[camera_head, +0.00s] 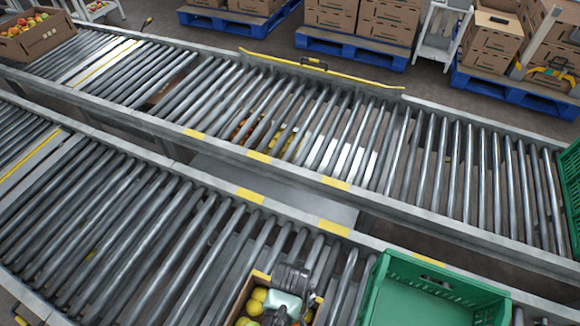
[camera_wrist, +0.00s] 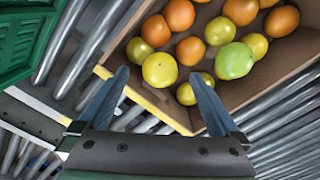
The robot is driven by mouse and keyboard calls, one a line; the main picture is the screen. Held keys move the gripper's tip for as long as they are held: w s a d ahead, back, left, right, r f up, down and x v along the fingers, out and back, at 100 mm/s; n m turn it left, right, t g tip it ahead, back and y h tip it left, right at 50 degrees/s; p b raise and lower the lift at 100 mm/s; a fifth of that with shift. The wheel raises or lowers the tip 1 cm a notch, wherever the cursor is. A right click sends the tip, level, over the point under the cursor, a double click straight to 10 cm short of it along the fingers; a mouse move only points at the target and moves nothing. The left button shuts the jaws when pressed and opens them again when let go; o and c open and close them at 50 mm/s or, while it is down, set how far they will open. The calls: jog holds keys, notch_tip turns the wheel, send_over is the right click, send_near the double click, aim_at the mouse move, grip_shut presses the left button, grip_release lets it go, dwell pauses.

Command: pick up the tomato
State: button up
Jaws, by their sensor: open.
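Several tomatoes lie in an open cardboard box; the wrist view shows orange ones, yellow ones and a light green one (camera_wrist: 234,61). A round yellow tomato (camera_wrist: 159,70) lies near the box corner, in line with the gap between my fingertips. Which tomato is meant, I cannot tell. My gripper (camera_wrist: 158,78) is open and empty, its two fingers apart at the near edge of the box. In the head view my gripper (camera_head: 281,304) hangs over the box (camera_head: 236,306) at the bottom and hides part of its contents.
The box stands on a roller conveyor (camera_head: 110,220). A green crate (camera_head: 374,290) stands just right of it, and shows at left in the wrist view (camera_wrist: 25,40). A second conveyor (camera_head: 340,130) runs behind. Cardboard boxes on blue pallets (camera_head: 350,47) stand at the back.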

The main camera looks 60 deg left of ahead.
notch_tip(320, 180, down, 3)
jog(key=shift+f+b, duration=0.15)
jog(key=shift+b, duration=0.15)
jog(key=c, duration=1)
